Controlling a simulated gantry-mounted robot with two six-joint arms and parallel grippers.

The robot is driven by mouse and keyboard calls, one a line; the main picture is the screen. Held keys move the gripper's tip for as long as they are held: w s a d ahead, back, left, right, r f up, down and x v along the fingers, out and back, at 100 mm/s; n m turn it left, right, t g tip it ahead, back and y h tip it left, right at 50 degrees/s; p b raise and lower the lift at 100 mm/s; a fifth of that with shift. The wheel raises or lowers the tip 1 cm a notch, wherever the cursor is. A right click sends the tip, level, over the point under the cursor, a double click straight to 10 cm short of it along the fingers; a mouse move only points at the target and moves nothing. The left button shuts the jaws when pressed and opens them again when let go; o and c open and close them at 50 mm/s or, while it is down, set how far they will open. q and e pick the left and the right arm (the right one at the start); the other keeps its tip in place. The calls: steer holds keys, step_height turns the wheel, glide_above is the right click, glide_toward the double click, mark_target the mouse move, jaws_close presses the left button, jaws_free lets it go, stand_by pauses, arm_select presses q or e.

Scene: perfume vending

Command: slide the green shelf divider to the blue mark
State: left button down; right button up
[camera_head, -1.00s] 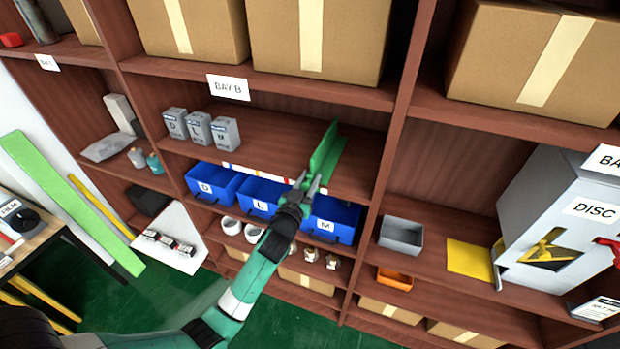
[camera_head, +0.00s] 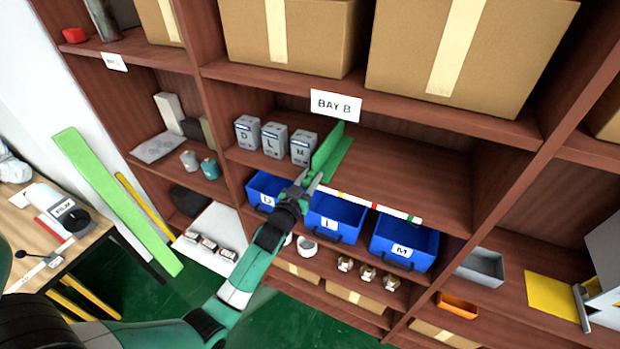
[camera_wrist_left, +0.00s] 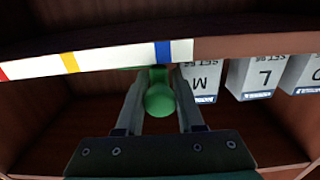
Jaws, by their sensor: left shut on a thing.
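The green shelf divider (camera_head: 328,150) stands upright on the Bay B shelf, close to the right side of the grey box marked M (camera_head: 303,148). My left gripper (camera_head: 305,186) is at its front end. In the left wrist view my left gripper (camera_wrist_left: 160,108) is shut on the divider's round green knob (camera_wrist_left: 159,99). The blue mark (camera_wrist_left: 165,50) is on the white shelf-edge strip, and the divider's neck is almost in line with it. In the head view I cannot make out the blue mark near my gripper. My right gripper is not in view.
Grey boxes D (camera_head: 247,135) and L (camera_head: 274,140) stand left of M. The shelf right of the divider is bare (camera_head: 420,175). The strip (camera_head: 393,210) also carries other coloured marks. Blue bins (camera_head: 404,243) sit below.

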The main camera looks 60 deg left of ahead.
arm_select(q)
steer(key=shift+s+a, duration=0.2)
steer(key=shift+a, duration=0.05)
steer(key=c, duration=0.6)
jaws_free()
steer(key=shift+o, duration=0.2)
steer(key=v, duration=1.1)
steer(key=shift+s+d, duration=0.2)
steer(key=shift+s, duration=0.05)
